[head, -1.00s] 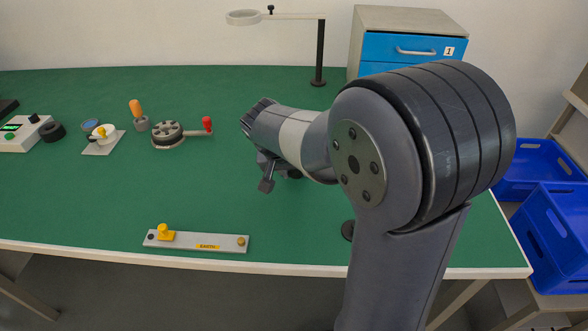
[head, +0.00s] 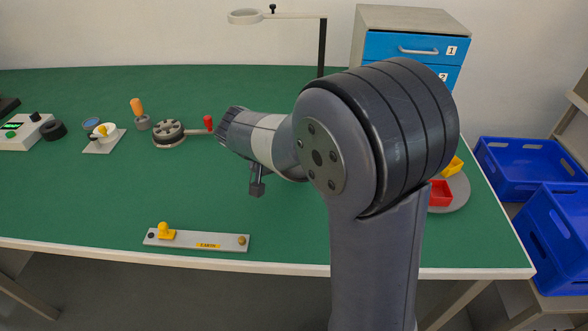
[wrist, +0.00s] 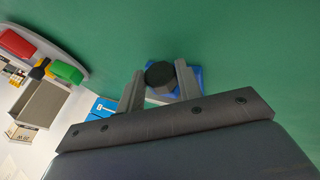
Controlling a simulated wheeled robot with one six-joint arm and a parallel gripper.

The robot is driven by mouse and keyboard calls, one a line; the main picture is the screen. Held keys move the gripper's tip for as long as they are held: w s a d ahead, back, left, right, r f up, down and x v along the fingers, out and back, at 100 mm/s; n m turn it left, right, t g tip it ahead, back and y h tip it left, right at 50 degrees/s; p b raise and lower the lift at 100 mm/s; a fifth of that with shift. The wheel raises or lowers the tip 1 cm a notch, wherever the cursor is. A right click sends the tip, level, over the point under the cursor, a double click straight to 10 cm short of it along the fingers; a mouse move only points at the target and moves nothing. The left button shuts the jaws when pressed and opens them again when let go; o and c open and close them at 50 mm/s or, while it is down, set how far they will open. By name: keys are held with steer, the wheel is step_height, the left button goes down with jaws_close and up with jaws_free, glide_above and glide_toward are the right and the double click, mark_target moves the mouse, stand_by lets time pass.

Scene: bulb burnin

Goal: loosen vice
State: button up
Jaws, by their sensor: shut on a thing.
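In the wrist view my gripper (wrist: 160,72) has its two fingers on either side of a black round knob (wrist: 160,75). It is shut on this knob. A blue block-like body (wrist: 190,80), perhaps the vice, shows just behind the knob and is partly covered by the fingers. In the head view my gripper (head: 257,186) points down over the green bench, right of the round grey fixture with the red-knobbed lever (head: 170,132). My arm hides the blue body and the knob there.
A grey plate with a yellow piece (head: 200,240) lies at the front edge. A lamp stand (head: 322,45) and drawer cabinet (head: 415,47) stand at the back. A round tray (head: 462,192) with red and yellow bins is at right. Small fixtures stand at left (head: 102,138).

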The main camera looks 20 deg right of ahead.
steer(key=o, duration=1)
steer(key=p+v, duration=0.1)
steer(key=v, duration=0.9)
steer(key=shift+a+r, duration=0.2)
steer(key=shift+r, duration=0.15)
steer(key=shift+f, duration=0.1)
steer(key=b+x, duration=0.1)
steer(key=x, duration=0.9)
steer(key=shift+d+f, duration=0.3)
steer(key=shift+d, duration=0.05)
steer(key=shift+r+t+y, duration=0.1)
steer(key=shift+t+y, duration=0.2)
steer(key=shift+y, duration=0.7)
